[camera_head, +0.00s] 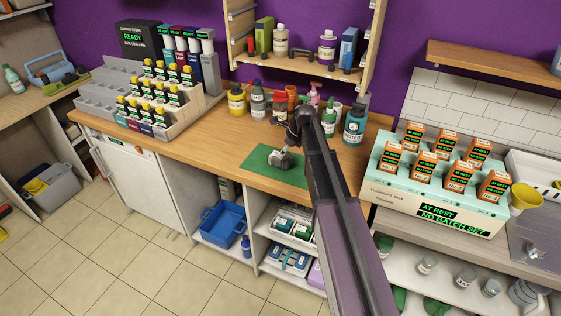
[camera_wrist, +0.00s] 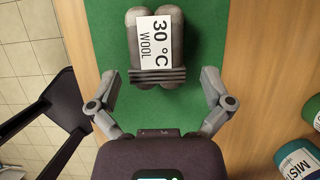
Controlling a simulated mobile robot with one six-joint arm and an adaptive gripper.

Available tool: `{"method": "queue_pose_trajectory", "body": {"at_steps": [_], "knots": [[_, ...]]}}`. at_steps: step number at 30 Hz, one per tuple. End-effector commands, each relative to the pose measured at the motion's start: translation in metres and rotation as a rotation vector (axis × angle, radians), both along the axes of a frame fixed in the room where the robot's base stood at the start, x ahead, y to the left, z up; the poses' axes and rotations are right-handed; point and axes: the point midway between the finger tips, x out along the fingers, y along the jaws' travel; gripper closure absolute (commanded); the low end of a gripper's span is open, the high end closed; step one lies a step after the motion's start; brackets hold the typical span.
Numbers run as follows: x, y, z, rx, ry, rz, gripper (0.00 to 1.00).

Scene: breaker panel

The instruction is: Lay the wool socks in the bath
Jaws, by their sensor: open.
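The wool socks (camera_wrist: 178,60) are a grey rolled pair with a white label reading "30 °C WOOL". They lie on a green mat (camera_wrist: 105,30) on the wooden counter; in the head view the socks (camera_head: 281,158) are small and partly covered by my gripper. My gripper (camera_wrist: 160,74) is open and empty, its fingers apart on either side of the socks' ribbed near end, with gaps showing on both sides. A mint-coloured unit (camera_head: 386,187) on the right shows "AT REST" and "NO BATCH SET"; I cannot tell from its small lettering whether it is the bath.
Several orange-and-black boxes (camera_head: 459,176) stand on the mint unit. Bottles, among them a teal one (camera_head: 355,124), stand behind the mat. A stepped rack (camera_head: 150,110) of small bottles is at left. A blue tub (camera_head: 222,222) sits on a lower shelf. The counter left of the mat is clear.

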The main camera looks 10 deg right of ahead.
Motion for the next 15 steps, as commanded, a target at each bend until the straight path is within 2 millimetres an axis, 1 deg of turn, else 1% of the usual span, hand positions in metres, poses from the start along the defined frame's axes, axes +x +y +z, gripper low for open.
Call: {"method": "queue_pose_trajectory", "body": {"at_steps": [8, 15], "knots": [[0.001, 0.002, -0.005, 0.0, 0.0, 0.0, 0.0], [0.005, 0.011, -0.022, 0.0, 0.0, 0.001, 0.0]]}}
